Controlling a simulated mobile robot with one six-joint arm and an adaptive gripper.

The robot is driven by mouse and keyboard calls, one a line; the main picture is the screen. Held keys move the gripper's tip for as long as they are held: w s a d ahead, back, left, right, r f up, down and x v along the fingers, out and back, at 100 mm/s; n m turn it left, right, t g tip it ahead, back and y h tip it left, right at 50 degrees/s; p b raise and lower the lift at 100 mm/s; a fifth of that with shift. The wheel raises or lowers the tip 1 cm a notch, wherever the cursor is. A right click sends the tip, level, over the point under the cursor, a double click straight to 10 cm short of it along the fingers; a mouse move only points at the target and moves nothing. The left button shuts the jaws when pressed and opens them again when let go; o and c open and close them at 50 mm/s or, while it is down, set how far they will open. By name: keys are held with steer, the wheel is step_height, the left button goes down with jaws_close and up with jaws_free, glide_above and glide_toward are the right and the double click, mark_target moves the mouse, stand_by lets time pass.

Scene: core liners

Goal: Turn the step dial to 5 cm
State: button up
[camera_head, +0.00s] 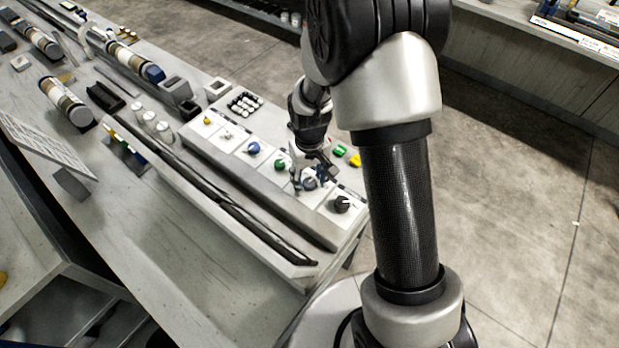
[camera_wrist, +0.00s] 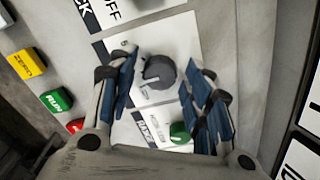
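A round dark grey dial (camera_wrist: 159,72) with a short white mark sits on a white label plate in the wrist view. The mark points down and slightly left. The plate's print is too small and partly covered to read. My gripper (camera_wrist: 163,62) is open, with one blue-padded finger on each side of the dial and a visible gap on both sides. In the head view the same grey dial (camera_head: 309,183) lies under my gripper (camera_head: 313,171), partly hidden by the fingers.
A green knob (camera_wrist: 180,132) is close to the right finger. A black knob (camera_head: 342,204) and a blue knob (camera_head: 253,147) share the panel. A yellow button (camera_wrist: 27,63), a green RUN button (camera_wrist: 56,101) and a red button (camera_wrist: 75,126) lie to the left.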

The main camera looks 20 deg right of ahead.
steer(key=c, duration=0.9)
steer(key=shift+m, duration=0.4)
steer(key=m+p, duration=0.1)
steer(key=m, duration=0.2)
steer(key=shift+m, duration=0.3)
steer(key=shift+m+p, duration=0.35)
steer(key=shift+m, duration=1.85)
steer(key=o, duration=1.1)
